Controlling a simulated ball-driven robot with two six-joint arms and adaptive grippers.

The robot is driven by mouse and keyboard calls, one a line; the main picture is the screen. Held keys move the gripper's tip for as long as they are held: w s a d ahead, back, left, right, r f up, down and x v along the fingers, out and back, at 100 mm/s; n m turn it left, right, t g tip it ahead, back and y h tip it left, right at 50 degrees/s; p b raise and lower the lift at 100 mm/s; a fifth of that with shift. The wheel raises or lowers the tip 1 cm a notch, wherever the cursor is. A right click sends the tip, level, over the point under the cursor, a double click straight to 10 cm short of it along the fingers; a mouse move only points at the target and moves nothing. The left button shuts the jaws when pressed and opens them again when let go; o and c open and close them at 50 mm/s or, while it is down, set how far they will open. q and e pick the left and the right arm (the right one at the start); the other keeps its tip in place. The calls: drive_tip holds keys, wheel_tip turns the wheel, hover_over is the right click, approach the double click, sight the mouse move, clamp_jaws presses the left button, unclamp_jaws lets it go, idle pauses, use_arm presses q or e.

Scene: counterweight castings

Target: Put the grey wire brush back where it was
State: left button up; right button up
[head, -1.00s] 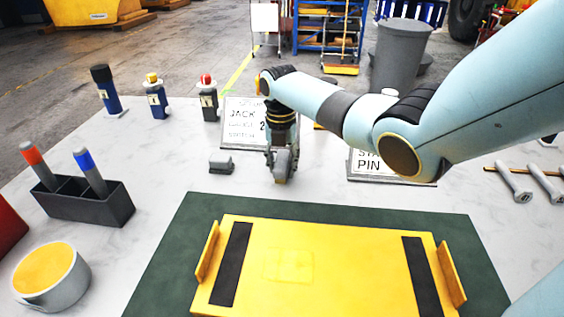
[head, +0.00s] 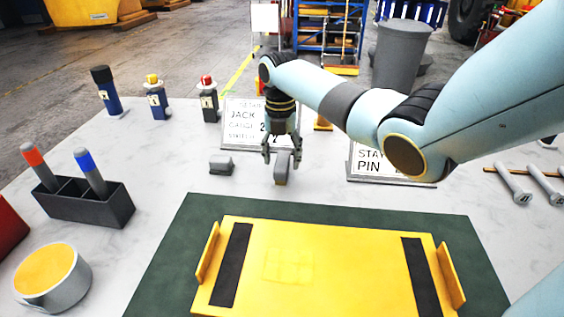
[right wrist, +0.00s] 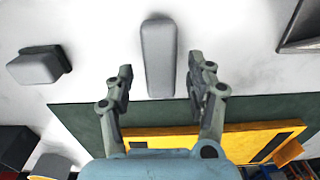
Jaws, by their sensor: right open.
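The grey wire brush (head: 282,168) stands on the pale tabletop, a long narrow grey bar with a brownish lower front end. It shows from above in the right wrist view (right wrist: 158,58), between and ahead of the fingers. My right gripper (head: 282,154) is open just behind and above the brush, one finger to each side. In the right wrist view the gripper (right wrist: 161,70) has a clear gap on both sides of the brush. My left gripper is not in view.
A small grey block (head: 221,164) with a dark base lies left of the brush. Signs reading JACK (head: 243,118) and PIN (head: 368,163) stand behind and to the right. A yellow plate (head: 330,262) on a green mat (head: 190,225) fills the front. A two-pen holder (head: 85,207) is left.

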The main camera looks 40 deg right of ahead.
sight(281, 161)
wheel_tip(281, 161, up, 9)
drive_tip(key=shift+a, duration=0.1)
idle(0.7)
